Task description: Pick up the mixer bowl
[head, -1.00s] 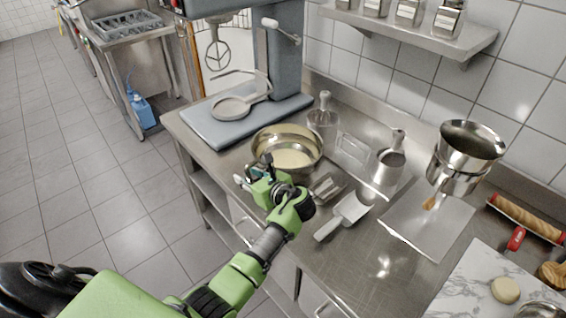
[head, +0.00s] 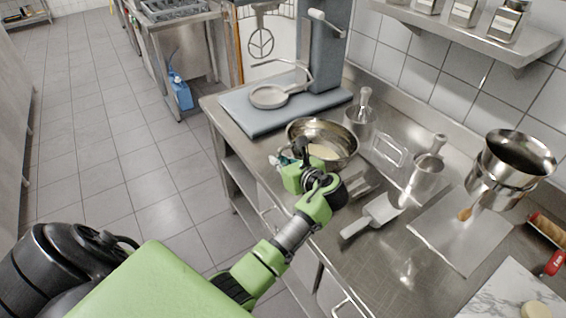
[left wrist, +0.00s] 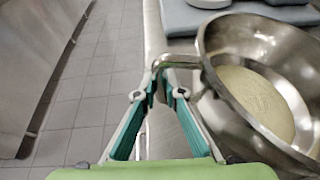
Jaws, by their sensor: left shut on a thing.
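The mixer bowl (head: 331,133) is a shiny steel bowl with pale dough or batter inside. It is at the counter's left part, in front of the mixer. It also shows in the left wrist view (left wrist: 222,42), where a bent metal handle (left wrist: 178,62) sticks out from its rim. My left gripper (head: 287,158) is at the bowl's near left side. In the left wrist view its fingertips (left wrist: 160,84) are closed around the handle. I cannot tell whether the bowl's bottom, partly hidden by my arm, touches the counter. My right gripper is not in view.
The blue-grey mixer (head: 318,45) stands behind the bowl on its base, with a round pan-like part (head: 270,96) on it. A metal scoop (head: 373,214) lies right of my arm. Stacked pots (head: 510,165) stand farther right. Open floor (head: 110,170) lies left.

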